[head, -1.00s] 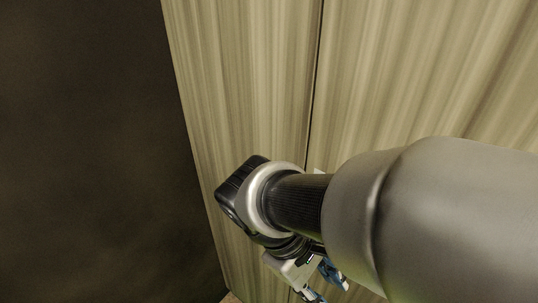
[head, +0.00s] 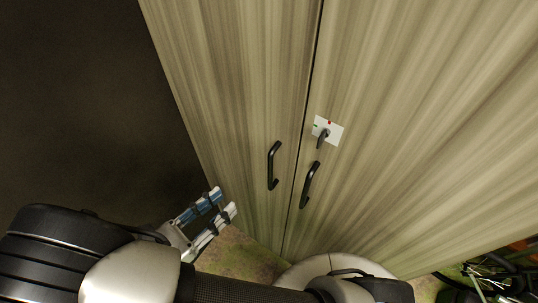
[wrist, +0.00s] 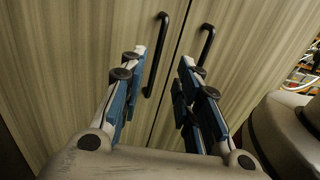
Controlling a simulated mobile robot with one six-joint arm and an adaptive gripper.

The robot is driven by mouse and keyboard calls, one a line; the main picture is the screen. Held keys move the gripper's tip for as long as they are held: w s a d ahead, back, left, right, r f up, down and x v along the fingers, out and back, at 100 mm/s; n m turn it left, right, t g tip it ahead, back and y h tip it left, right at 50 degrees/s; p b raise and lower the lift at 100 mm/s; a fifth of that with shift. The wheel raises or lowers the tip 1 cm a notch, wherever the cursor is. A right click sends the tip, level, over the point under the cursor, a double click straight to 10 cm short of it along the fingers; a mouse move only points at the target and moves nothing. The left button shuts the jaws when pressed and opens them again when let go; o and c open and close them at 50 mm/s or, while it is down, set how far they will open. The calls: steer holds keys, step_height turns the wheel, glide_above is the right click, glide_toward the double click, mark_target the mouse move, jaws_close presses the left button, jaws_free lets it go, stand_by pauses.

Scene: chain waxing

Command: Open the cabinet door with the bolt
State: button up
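The tall wooden cabinet has a left door (head: 235,90) and a right door (head: 420,130), both shut at a narrow dark seam. On the right door, near the seam, a white plate (head: 333,126) with small red and green marks carries a dark bolt (head: 323,139). Below it is the right door's black bar handle (head: 310,185), also in the wrist view (wrist: 207,43). The left door has a similar handle (head: 272,166). My gripper (head: 226,198) is open and empty, left of both handles and apart from them. Its blue-padded fingers (wrist: 163,56) point towards the doors in the wrist view.
Dark open space (head: 80,110) lies left of the cabinet. Mottled greenish floor (head: 236,256) shows at its foot. A cluttered pile with thin bars (head: 495,275) stands at the lower right.

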mark_target(271, 164)
steer(key=b+x, duration=0.1)
steer(key=x, duration=1.5)
steer(key=shift+d, duration=0.1)
steer(key=shift+c, duration=0.4)
jaws_close()
